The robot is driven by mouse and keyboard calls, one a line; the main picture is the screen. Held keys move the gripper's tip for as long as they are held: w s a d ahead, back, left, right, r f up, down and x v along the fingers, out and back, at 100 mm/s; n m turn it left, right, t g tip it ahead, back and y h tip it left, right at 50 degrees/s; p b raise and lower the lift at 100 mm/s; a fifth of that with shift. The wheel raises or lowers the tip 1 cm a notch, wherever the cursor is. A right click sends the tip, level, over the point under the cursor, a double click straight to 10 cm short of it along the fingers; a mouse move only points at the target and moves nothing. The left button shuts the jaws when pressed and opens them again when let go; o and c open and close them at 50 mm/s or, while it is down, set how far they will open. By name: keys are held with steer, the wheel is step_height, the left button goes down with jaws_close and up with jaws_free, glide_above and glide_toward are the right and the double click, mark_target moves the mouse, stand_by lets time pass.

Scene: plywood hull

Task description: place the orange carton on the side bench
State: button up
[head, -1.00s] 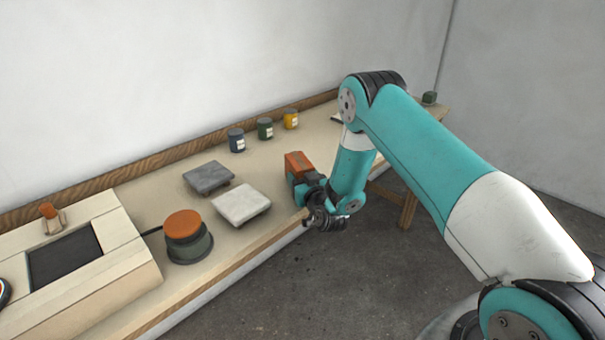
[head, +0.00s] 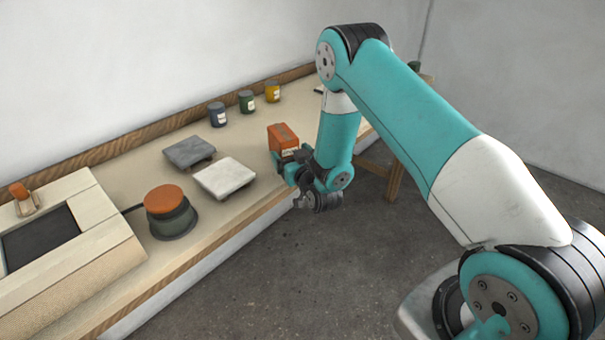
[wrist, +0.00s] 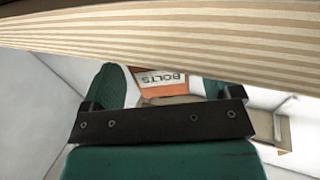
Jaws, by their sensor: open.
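The orange carton (head: 283,139) is on or just above the long wooden bench (head: 262,204), close to its front edge; I cannot tell if its base touches. In the wrist view the carton (wrist: 165,80) shows a white label reading "BOLTS". My gripper (head: 287,165) is at the carton's near side. In the wrist view my gripper (wrist: 162,82) is open, with one teal finger on each side of the carton. Any gap between fingers and carton is unclear. My forearm hides part of the bench behind. This is the only bench I can make out.
A white slab (head: 225,177) and a grey slab (head: 190,151) lie left of the carton. A blue tin (head: 217,115), green tin (head: 247,102) and yellow tin (head: 272,92) stand behind. An orange-topped round device (head: 170,210) is farther left. A pale striped wooden edge (wrist: 160,35) crosses the wrist view.

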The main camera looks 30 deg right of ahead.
steer(key=s+b, duration=0.1)
steer(key=s, duration=0.7)
steer(key=s+a+r+n+g+y, duration=0.2)
steer(key=s+a+r+g+y, duration=0.35)
steer(key=a+r+g, duration=0.6)
steer(key=s+a+r+n+g, duration=0.2)
steer(key=s+r+g, duration=0.1)
steer(key=s, duration=0.9)
steer(key=s+a+r+n+g, duration=0.1)
steer(key=s+r+n+g, duration=0.2)
steer(key=s, duration=0.9)
step_height(320, 180, up, 2)
steer(key=shift+a+r+h, duration=0.2)
steer(key=shift+a+h, duration=0.15)
